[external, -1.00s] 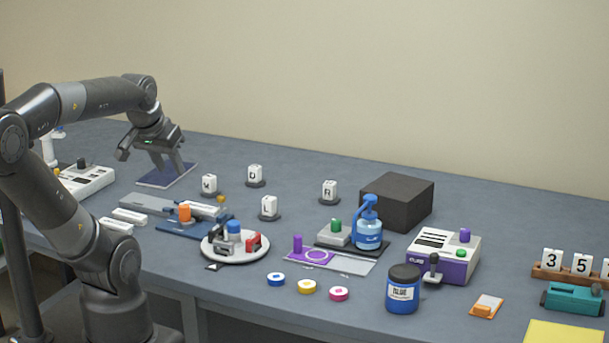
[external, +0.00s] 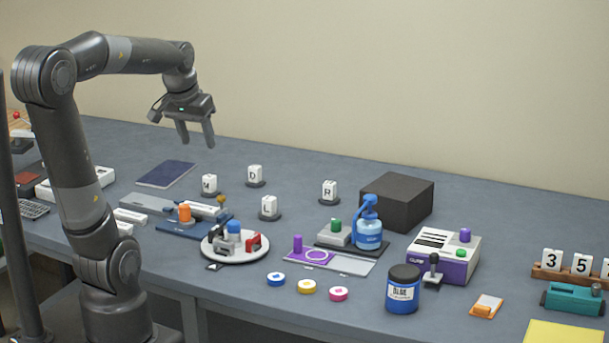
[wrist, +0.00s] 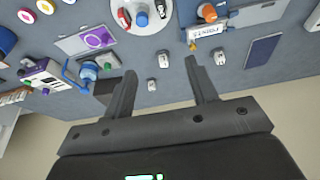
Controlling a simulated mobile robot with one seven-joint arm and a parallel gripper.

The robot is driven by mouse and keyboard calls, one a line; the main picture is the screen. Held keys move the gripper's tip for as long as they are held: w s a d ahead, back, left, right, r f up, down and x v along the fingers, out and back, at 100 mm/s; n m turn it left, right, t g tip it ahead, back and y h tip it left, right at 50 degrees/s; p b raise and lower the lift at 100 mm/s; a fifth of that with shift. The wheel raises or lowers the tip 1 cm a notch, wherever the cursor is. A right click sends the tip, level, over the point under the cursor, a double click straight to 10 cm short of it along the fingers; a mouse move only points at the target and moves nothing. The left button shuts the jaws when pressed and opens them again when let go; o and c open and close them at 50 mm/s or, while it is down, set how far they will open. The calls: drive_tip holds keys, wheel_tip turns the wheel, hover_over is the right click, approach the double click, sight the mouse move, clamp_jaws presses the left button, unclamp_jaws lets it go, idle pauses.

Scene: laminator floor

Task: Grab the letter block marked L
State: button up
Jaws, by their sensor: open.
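Several white letter blocks stand on dark round bases mid-table in the external view. One reads D (external: 255,174) and one reads R (external: 329,190). A third block (external: 209,183) at the left seems to read W or M. The front block (external: 269,206) has a mark too small to read surely; it may be the L. My gripper (external: 197,141) is open and empty, high above the table behind and left of the blocks. In the wrist view its fingers (wrist: 162,66) are spread, with small white blocks (wrist: 163,58) beyond them, letters unreadable.
A round white tray (external: 212,253) and a blue fixture (external: 180,228) lie in front of the blocks. A black box (external: 402,205) and a blue pump bottle (external: 368,235) stand to the right. A dark blue pad (external: 166,174) lies at the left.

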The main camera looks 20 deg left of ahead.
drive_tip(key=w+f+g, duration=0.1)
drive_tip(key=w, duration=0.7)
drive_tip(key=g, duration=0.3)
approach(269, 198)
drive_tip(key=shift+w+a+f, duration=0.1)
drive_tip(key=shift+w+a, duration=0.15)
drive_tip(key=shift+w, duration=0.05)
wheel_tip(269, 198, down, 5)
drive_tip(key=shift+f, duration=0.1)
drive_tip(key=shift+s+d+f, duration=0.1)
drive_tip(key=shift+d+f, duration=0.05)
drive_tip(key=shift+f, duration=1.15)
drive_tip(key=shift+s+d+f, duration=0.1)
drive_tip(key=shift+d+f, duration=0.05)
drive_tip(key=shift+f, duration=1.2)
drive_tip(key=shift+c, duration=0.4)
clamp_jaws()
